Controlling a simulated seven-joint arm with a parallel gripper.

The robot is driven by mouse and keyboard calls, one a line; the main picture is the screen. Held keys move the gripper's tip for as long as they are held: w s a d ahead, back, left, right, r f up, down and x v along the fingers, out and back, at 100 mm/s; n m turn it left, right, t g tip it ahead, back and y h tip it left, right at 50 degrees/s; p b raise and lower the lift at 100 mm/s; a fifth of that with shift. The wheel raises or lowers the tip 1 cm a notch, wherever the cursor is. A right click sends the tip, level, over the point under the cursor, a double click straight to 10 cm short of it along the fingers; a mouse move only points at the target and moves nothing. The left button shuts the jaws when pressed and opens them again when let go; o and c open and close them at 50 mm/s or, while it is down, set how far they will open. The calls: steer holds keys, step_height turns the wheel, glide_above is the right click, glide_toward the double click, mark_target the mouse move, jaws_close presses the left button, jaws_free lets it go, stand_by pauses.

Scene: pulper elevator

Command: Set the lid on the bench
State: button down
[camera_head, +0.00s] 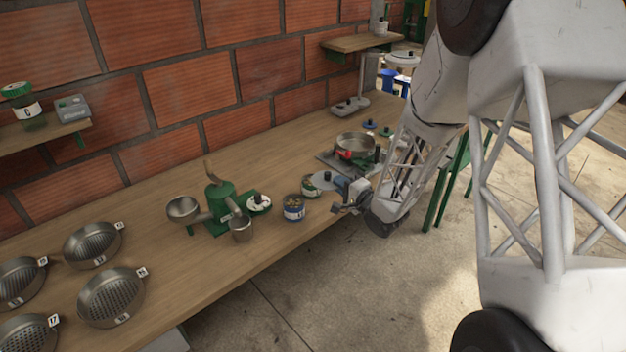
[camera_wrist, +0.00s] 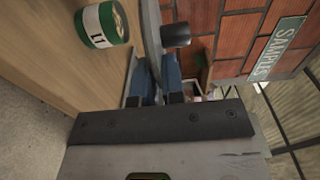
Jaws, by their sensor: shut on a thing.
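A grey round lid (camera_head: 321,181) with a black knob is pinched at its edge by my gripper (camera_head: 348,188). The lid is held over the bench (camera_head: 255,167), close above the green-labelled jar (camera_head: 309,191). In the wrist view my gripper's blue fingers (camera_wrist: 156,85) are shut on the lid (camera_wrist: 152,35), which shows nearly edge-on with its knob to the right. The jar (camera_wrist: 103,25) marked 11 stands left of the lid there. Whether the lid touches anything below it, I cannot tell.
A blue-labelled jar (camera_head: 293,209) and a green pulper (camera_head: 219,208) with metal cups stand left of my gripper. A metal pan (camera_head: 355,145) sits behind it. Several strainers (camera_head: 111,297) fill the bench's left end. Bare wood lies along the wall and front edge.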

steer(key=w+a+f, duration=0.1)
steer(key=w+a, duration=0.2)
steer(key=w, duration=1.2)
steer(key=shift+w+f, duration=0.15)
steer(key=shift+f, duration=0.1)
steer(key=shift+f, duration=1.75)
steer(key=shift+f, duration=0.6)
steer(key=c, duration=1.2)
jaws_free()
steer(key=shift+r, duration=0.1)
